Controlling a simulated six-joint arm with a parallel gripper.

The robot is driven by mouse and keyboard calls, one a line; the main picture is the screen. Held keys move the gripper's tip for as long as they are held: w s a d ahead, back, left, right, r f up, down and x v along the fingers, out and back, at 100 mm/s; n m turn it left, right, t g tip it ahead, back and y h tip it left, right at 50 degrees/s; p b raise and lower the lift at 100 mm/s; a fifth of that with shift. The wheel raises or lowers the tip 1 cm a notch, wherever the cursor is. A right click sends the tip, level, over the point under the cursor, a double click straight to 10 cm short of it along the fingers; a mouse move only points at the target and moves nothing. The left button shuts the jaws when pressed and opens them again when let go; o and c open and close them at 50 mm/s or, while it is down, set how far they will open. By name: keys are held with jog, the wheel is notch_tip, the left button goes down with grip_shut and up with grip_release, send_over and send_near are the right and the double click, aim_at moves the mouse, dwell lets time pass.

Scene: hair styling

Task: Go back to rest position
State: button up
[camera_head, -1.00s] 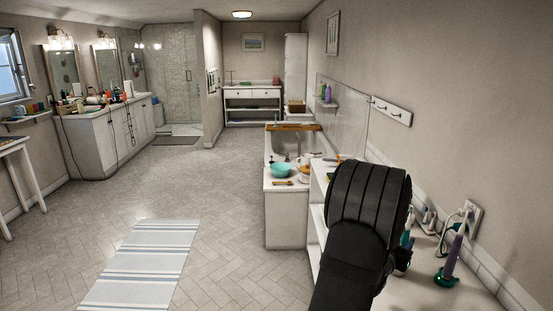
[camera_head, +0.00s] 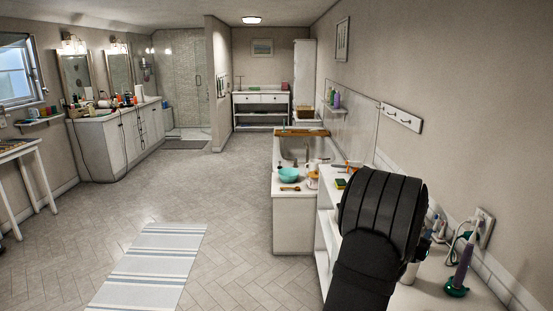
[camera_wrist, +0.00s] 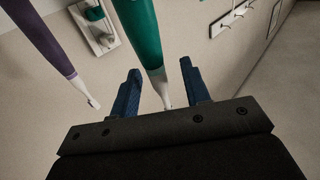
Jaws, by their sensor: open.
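My gripper (camera_wrist: 161,70) shows in the wrist view as two blue fingers set apart, open. A teal electric toothbrush (camera_wrist: 142,35) appears in the gap between them, its narrow end near the black palm plate; whether it touches a finger I cannot tell. A purple toothbrush (camera_wrist: 45,40) is left of the fingers, apart from them. In the head view my black arm stretches over the right counter and hides the fingers. There, a purple toothbrush (camera_head: 464,265) stands upright in a teal base to the right of my arm.
The counter (camera_head: 425,297) lies under and right of my arm, against the wall. A hook rail (camera_head: 402,117) and outlet (camera_head: 485,226) are on that wall. A teal bowl (camera_head: 289,175) sits farther back. The floor left of the counter is open, with a striped rug (camera_head: 150,265).

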jog(key=shift+f, duration=0.55)
jog(key=f+v, duration=0.2)
jog(key=v, duration=1)
jog(key=x, duration=1.2)
notch_tip(320, 180, up, 17)
jog(key=shift+r, duration=0.2)
jog(key=s+a+f, duration=0.4)
jog(key=s+f, duration=0.4)
jog(key=s, duration=0.1)
jog(key=w+a+f, duration=0.6)
jog(key=w+f, duration=0.3)
jog(key=w, duration=0.1)
